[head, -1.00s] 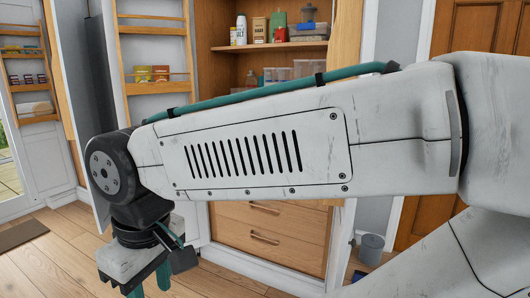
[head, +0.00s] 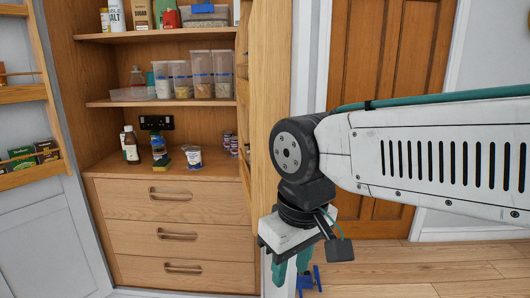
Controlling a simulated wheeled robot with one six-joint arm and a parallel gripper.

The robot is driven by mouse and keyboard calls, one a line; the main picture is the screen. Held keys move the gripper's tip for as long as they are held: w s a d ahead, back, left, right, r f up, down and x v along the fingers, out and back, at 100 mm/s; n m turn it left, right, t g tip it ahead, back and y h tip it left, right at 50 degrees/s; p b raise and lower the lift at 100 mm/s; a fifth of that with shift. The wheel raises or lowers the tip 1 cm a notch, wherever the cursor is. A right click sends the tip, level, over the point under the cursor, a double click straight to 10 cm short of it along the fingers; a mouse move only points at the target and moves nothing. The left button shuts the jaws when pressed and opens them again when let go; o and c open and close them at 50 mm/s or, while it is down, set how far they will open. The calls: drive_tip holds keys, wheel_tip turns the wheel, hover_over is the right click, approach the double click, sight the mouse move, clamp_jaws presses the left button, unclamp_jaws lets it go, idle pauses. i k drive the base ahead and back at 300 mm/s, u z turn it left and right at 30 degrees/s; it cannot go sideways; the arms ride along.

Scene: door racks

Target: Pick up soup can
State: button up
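A small white and blue can (head: 194,157) stands on the counter of the wooden cabinet; its label is too small to read, so I cannot tell if it is the soup can. A few more small cans (head: 232,144) show at the cabinet's right side, by the open door. My gripper (head: 291,268) hangs pointing down in front of the door edge, right of the drawers and well apart from the cans. Its teal fingers look spread, with nothing seen between them; the tips are near the bottom of the view.
A dark bottle (head: 131,145) and a blue-topped item (head: 159,150) stand on the counter. Clear containers (head: 200,75) fill the shelf above. The open cabinet door (head: 264,100) stands between my gripper and the counter. A left door rack (head: 30,165) holds boxes.

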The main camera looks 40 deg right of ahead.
sight(194, 158)
drive_tip(key=z, duration=0.1)
drive_tip(key=i, duration=0.3)
drive_tip(key=u, duration=0.8)
drive_tip(key=i, duration=0.75)
drive_tip(key=u, duration=0.45)
drive_tip(key=i, duration=0.75)
drive_tip(key=z, duration=0.75)
drive_tip(key=i, duration=0.85)
drive_tip(key=z, duration=0.65)
